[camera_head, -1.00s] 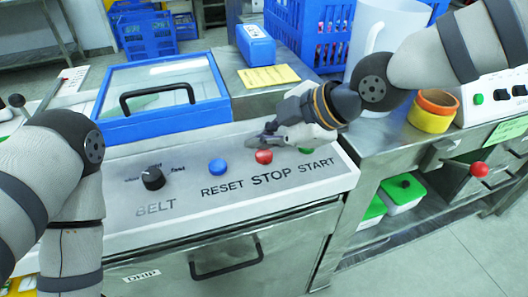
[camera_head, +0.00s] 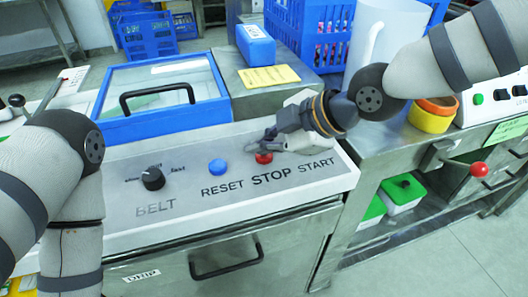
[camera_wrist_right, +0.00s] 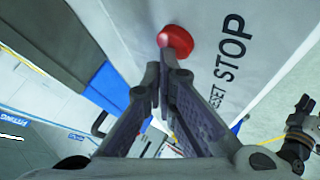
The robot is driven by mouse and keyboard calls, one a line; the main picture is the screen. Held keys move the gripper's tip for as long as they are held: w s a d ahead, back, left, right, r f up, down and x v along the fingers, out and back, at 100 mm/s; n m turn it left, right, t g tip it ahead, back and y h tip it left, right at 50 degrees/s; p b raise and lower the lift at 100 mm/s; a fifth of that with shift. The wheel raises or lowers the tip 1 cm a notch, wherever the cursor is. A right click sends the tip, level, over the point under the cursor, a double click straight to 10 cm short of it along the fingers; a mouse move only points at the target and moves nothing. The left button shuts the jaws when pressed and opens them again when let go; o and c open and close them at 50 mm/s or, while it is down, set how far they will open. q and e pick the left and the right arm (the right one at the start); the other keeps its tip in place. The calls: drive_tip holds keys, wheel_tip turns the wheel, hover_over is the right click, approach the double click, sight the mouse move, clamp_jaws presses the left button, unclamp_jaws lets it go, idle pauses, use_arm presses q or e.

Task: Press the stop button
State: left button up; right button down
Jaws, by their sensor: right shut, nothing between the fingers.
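The red stop button (camera_head: 264,158) is on the sloped panel, above the word STOP and to the right of the blue reset button (camera_head: 218,166). My right gripper (camera_head: 258,145) is shut and empty, with its fingertips over the far side of the red button and partly covering it. In the right wrist view the shut fingertips (camera_wrist_right: 160,62) are close to the red button (camera_wrist_right: 176,40); I cannot tell whether they touch it. The green start button is hidden behind my right gripper. A dark part at the lower right of the wrist view seems to be my left gripper (camera_wrist_right: 297,138), too unclear to read.
A black belt knob (camera_head: 153,178) is left of the reset button. A blue-framed lid with a black handle (camera_head: 157,95) lies behind the panel. A white pitcher (camera_head: 385,35) and orange and yellow rings (camera_head: 431,118) stand at the right. A drawer handle (camera_head: 227,262) is below.

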sight(263, 157)
drive_tip(key=shift+f, duration=0.3)
idle(0.4)
use_arm(q)
drive_tip(key=shift+w+r, duration=0.3)
use_arm(e)
drive_tip(key=shift+r, duration=0.95)
drive_tip(key=shift+r+p, duration=0.3)
drive_tip(key=shift+r, duration=0.1)
drive_tip(key=shift+r+p, duration=0.4)
drive_tip(key=shift+r, duration=1.7)
use_arm(q)
drive_tip(key=shift+w+r+t, duration=0.4)
drive_tip(key=shift+w+r, duration=0.2)
drive_tip(key=shift+w, duration=0.05)
